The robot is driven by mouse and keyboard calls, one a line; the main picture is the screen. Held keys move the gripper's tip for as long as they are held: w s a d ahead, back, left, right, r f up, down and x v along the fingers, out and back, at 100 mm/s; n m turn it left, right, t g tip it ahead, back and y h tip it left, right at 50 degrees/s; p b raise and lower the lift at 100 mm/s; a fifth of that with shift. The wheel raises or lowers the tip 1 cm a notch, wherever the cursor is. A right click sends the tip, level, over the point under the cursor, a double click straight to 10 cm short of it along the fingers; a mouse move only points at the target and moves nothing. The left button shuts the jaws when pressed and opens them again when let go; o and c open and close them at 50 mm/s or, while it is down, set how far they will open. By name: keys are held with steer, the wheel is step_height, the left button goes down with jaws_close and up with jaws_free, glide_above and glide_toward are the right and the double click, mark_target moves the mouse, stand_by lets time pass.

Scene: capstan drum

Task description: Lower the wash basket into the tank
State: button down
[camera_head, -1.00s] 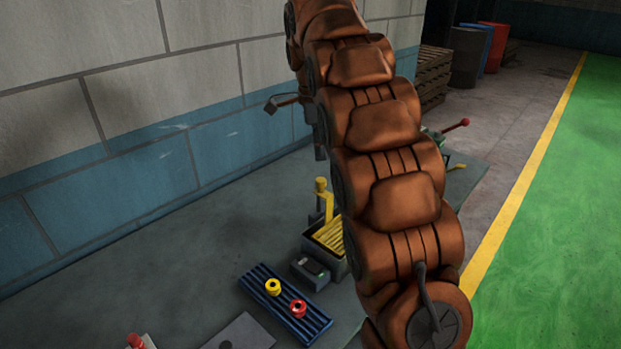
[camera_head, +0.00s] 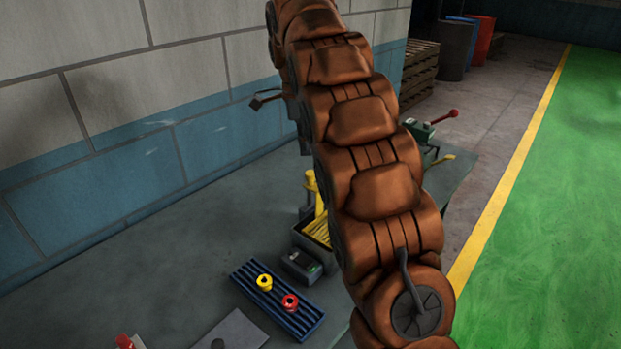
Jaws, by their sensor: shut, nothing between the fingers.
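A yellow slatted thing, seemingly the wash basket (camera_head: 317,230), shows in the mouth of a dark grey box, seemingly the tank (camera_head: 307,245). My arm covers their right side, and I cannot tell how deep the basket sits. A yellow upright post (camera_head: 311,185) rises at the back of the box. My arm arches up in front of the bench. A dark part at the arm's far end, seemingly my gripper (camera_head: 304,135), shows at the arm's left edge, above and behind the post. It is mostly hidden, appears shut and holds nothing I can see.
A small grey box (camera_head: 301,265) stands before the tank. A blue ribbed tray (camera_head: 285,318) holds a yellow ring (camera_head: 264,282) and a red ring (camera_head: 290,302). A green device with a red-knobbed lever (camera_head: 436,122) stands right of my arm. A wall closes the left.

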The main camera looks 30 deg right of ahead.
mark_target(306, 173)
steer(key=shift+s+d+f+b, duration=0.1)
steer(key=shift+f+b, duration=0.6)
steer(key=shift+f, duration=0.65)
steer(key=shift+d+f+b, duration=0.1)
steer(key=shift+f+b, duration=0.6)
steer(key=shift+f, duration=0.65)
steer(key=shift+f+b, duration=1.2)
steer(key=shift+f, duration=1.3)
steer(key=shift+r, duration=0.15)
steer(key=a, duration=0.1)
steer(key=w+a+r+p, duration=0.1)
steer(key=shift+w+a, duration=0.15)
steer(key=shift+a, duration=0.15)
